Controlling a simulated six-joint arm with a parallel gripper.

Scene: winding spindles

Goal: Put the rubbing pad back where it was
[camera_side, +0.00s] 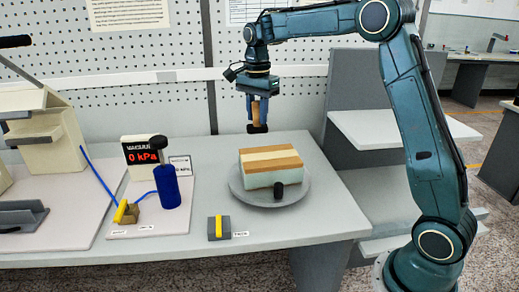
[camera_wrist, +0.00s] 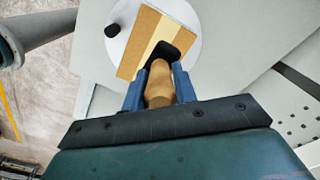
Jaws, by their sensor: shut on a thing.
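The rubbing pad has a tan wooden handle and a black base (camera_side: 257,129). My gripper (camera_side: 258,98) points down with its blue fingers shut on the handle. The pad hangs upright at the back of the table, above and behind the striped wooden block, apart from it in the side view. In the wrist view the handle (camera_wrist: 160,84) sits between the two fingers (camera_wrist: 160,78), and the black base overlaps the block's striped top. The block (camera_side: 270,157) has a pale green lower part and rests on a round grey plate (camera_side: 300,199). The pad's former place is not clear.
A small black knob (camera_side: 278,190) stands at the plate's front edge. A grey holder with a yellow strip (camera_side: 218,228) lies front left. Left of it are a blue pump (camera_side: 168,186) and a gauge reading 0 kPa (camera_side: 142,153). The table's right front corner is clear.

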